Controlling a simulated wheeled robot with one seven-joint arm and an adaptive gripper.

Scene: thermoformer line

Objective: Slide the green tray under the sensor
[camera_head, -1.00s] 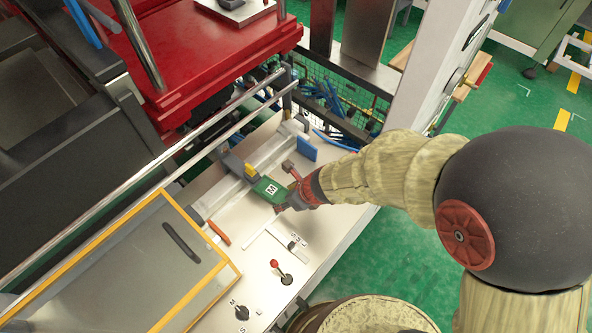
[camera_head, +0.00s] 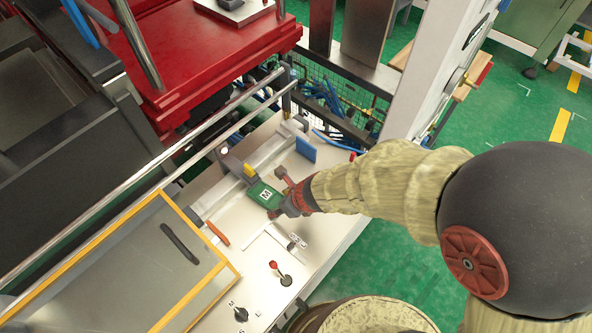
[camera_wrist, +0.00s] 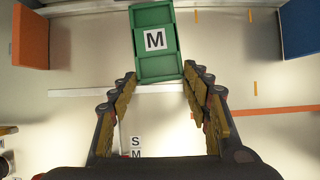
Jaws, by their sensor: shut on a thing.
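The green tray (camera_head: 259,197) bears a white label with an M and lies on the pale worktop by a light rail. It also shows in the wrist view (camera_wrist: 155,68), at the top middle. My gripper (camera_head: 281,199) is at the tray's right side in the head view. In the wrist view its two fingers (camera_wrist: 159,74) close on the near end of the tray, one on each side. A yellow and grey block (camera_head: 250,170) stands just behind the tray; I cannot tell surely whether it is the sensor.
A blue block (camera_head: 306,148) stands at the rail's far right, and an orange piece (camera_head: 217,232) lies to the left. A red-knobbed lever (camera_head: 274,266) rises from the worktop's front. A yellow-edged cover (camera_head: 135,262) bounds the left. Worktop between tray and lever is mostly clear.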

